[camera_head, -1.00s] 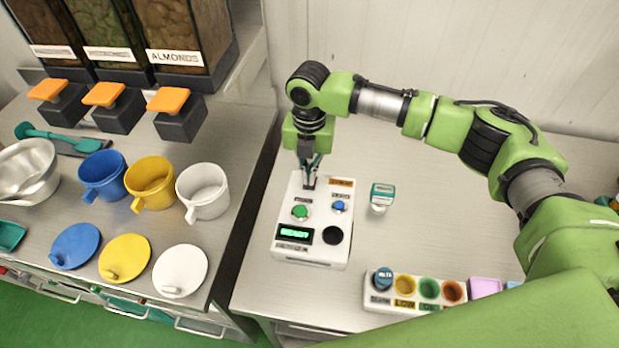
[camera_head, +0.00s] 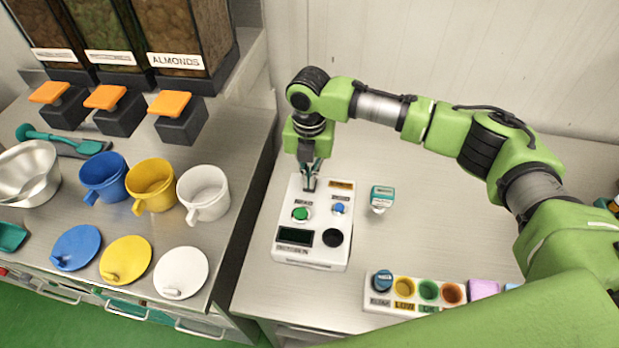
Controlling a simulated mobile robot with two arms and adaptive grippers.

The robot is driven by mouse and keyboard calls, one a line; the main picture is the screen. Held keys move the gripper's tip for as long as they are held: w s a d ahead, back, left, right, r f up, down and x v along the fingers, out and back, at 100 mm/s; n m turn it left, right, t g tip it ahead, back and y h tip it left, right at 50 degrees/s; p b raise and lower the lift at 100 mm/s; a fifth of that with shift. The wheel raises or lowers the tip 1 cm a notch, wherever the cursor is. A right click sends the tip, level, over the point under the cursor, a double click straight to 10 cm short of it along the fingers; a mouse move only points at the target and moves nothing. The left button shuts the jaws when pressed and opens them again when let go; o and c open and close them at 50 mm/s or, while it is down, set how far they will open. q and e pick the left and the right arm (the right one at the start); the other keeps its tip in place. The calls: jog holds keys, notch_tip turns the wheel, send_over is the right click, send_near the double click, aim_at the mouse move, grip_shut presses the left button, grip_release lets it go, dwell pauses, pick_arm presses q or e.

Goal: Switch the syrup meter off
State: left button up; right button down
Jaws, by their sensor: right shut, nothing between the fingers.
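The syrup meter (camera_head: 312,256) is a white box on the steel table, with a green button (camera_head: 300,214), a blue button (camera_head: 340,208), a round black spot (camera_head: 332,237) and a small display (camera_head: 295,236). The display is dark. My right gripper (camera_head: 309,186) is shut and empty, pointing down at the back left part of the meter's top. Its fingertips hide what lies under them there; I cannot tell whether they touch it. My left gripper is not in view.
A small teal-and-white bottle (camera_head: 381,198) stands right of the meter. A white rack (camera_head: 375,303) with several coloured pots sits at the front. The table behind the bottle is clear.

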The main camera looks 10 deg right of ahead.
jog(key=shift+r+p, duration=2.85)
jog(key=shift+r, duration=0.35)
